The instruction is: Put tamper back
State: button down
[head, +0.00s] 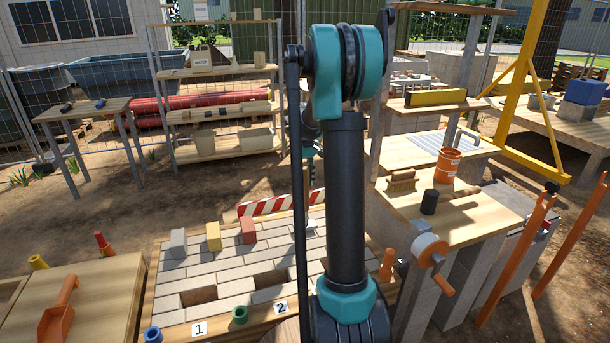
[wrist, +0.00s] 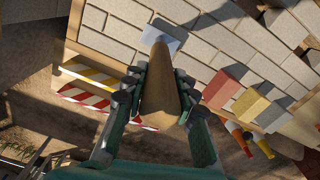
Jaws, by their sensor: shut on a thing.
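In the wrist view my gripper (wrist: 155,97) is shut on the tamper (wrist: 158,90), its fingers on both sides of the round wooden handle. The handle's near end points toward the camera. In the head view my arm hides most of the gripper and the tamper; a small pale piece by the arm (head: 313,225) may be the plate.
The paved panel (head: 235,262) has two gaps near labels 1 and 2. Grey (head: 178,243), yellow (head: 214,236) and red (head: 248,231) blocks stand on it. A striped barrier (head: 282,204) is behind. The right bench holds a brush (head: 402,181), mallet (head: 430,202) and orange bucket (head: 447,166).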

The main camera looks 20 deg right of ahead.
jog(key=shift+f, duration=0.8)
jog(key=c, duration=1.2)
grip_release()
notch_tip(320, 180, up, 12)
jog(key=shift+r, duration=0.1)
jog(key=s+a+f+m+t, duration=0.1)
jog(key=s+a+f, duration=0.3)
jog(key=s, duration=0.6)
jog(key=s+a+f+m+t, duration=0.1)
jog(key=s+a+f, duration=0.3)
jog(key=s+f, duration=0.3)
jog(key=s+a+f+m+t, duration=0.1)
jog(key=s+a+f, duration=0.3)
jog(key=s, duration=0.8)
notch_tip(320, 180, down, 3)
jog(key=shift+s+r+t, duration=0.15)
jog(key=shift+s+t, duration=0.15)
jog(key=shift+t, duration=0.3)
